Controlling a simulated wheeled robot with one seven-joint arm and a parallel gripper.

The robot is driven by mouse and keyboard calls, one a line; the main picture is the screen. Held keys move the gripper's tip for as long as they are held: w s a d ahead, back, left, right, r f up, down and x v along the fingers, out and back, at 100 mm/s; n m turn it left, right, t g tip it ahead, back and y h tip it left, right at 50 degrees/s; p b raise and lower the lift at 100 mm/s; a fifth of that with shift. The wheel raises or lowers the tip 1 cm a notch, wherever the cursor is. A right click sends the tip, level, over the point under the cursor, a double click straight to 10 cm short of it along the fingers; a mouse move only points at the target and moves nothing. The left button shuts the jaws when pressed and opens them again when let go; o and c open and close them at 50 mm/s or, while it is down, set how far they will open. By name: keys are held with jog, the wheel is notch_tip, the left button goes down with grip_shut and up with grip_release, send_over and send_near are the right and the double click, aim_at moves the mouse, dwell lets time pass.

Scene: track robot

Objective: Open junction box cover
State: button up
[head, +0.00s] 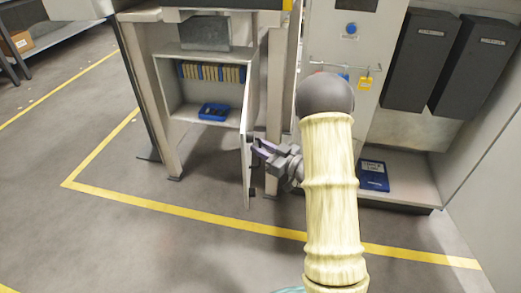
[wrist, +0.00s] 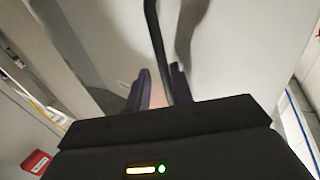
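The junction box cover (head: 247,165) is a pale grey door, seen nearly edge-on in the head view. It stands swung out from the box (head: 178,118), whose inside is visible. My gripper (head: 258,150) is at the right side of the cover, at mid-height. In the wrist view, the cover's pale face (wrist: 225,70) fills the middle. A dark bar handle (wrist: 155,35) runs down between the two purple fingers of my gripper (wrist: 159,88). The fingers are apart, with the bar close to the right one and a gap on its left. Their contact is unclear.
Inside the box are a row of terminal blocks (head: 212,73) and a blue tray (head: 214,112). Dark grey bins (head: 420,60) hang at right above a shelf with a blue case (head: 373,175). Open floor inside yellow lines (head: 200,222) lies in front.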

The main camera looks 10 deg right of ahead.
jog(key=shift+o, duration=0.8)
jog(key=shift+w, duration=0.15)
jog(key=p+v, duration=0.4)
jog(key=v, duration=1.3)
jog(key=shift+f, duration=0.1)
